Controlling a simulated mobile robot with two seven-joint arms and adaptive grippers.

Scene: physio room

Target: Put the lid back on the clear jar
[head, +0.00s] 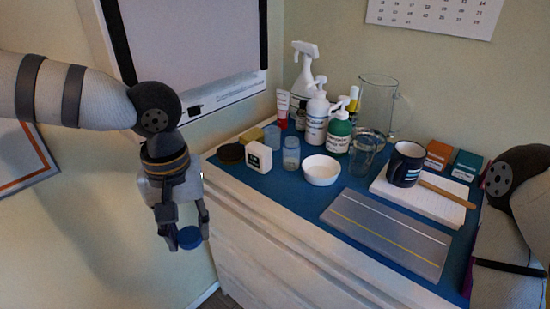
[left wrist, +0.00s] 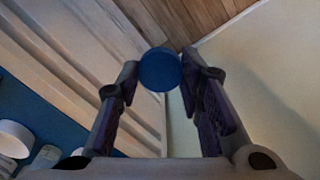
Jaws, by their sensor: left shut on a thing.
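My left gripper (head: 190,232) is shut on a round blue lid (head: 189,238), holding it in the air off the left end of the dresser, below the top's level. In the left wrist view the blue lid (left wrist: 160,70) sits between the two fingertips. A small clear jar (head: 291,154) stands upright and open-topped on the blue dresser top, left of the white bowl, up and to the right of my left gripper. My right arm shows at the right edge, but its gripper is out of view.
Bottles (head: 316,117) and a glass pitcher (head: 378,100) stand behind. A grey striped mat (head: 385,234) lies in front.

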